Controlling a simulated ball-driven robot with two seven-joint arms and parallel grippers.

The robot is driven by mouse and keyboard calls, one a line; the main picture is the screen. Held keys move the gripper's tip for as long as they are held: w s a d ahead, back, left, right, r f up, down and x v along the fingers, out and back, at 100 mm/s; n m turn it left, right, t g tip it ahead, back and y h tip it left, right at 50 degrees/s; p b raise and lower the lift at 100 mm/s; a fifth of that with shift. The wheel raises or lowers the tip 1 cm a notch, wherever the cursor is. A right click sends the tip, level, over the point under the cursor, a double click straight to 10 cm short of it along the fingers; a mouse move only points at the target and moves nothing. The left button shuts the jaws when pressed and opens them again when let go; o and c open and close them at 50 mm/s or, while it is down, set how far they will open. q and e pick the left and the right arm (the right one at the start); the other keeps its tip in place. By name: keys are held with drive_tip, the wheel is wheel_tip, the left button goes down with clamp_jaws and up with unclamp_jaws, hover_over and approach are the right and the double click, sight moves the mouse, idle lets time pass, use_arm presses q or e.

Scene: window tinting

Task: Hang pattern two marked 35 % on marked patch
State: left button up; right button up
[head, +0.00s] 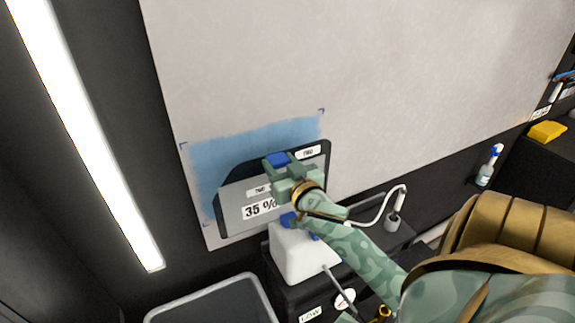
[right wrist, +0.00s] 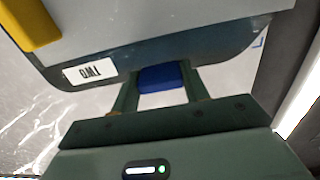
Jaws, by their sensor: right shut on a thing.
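Pattern two (head: 236,196) is a dark sheet with a grey face, "TWO" labels and a "35 %" label. My right gripper (head: 279,164) is shut on its blue tab (right wrist: 160,78); the gripper and wrist hide part of the sheet. The marked patch (head: 210,158) is a light blue area with dark corner marks on the white panel. In the head view the pattern overlaps the patch's lower and right part and is tilted like it. I cannot tell whether the sheet touches the panel. In the right wrist view the pattern (right wrist: 190,32) fills the top. My left gripper is not in view.
A white container (head: 298,255) with a blue top stands on a dark cart below the patch. A spray bottle (head: 489,166) and yellow block (head: 546,132) are at the right. The panel's upper right is bare.

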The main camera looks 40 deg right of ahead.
drive_tip(key=shift+p+x, duration=0.3)
drive_tip(key=shift+x, duration=3.85)
drive_tip(key=shift+w, duration=0.45)
drive_tip(key=o, duration=1.5)
drive_tip(key=shift+c, duration=0.2)
drive_tip(key=shift+s, duration=0.1)
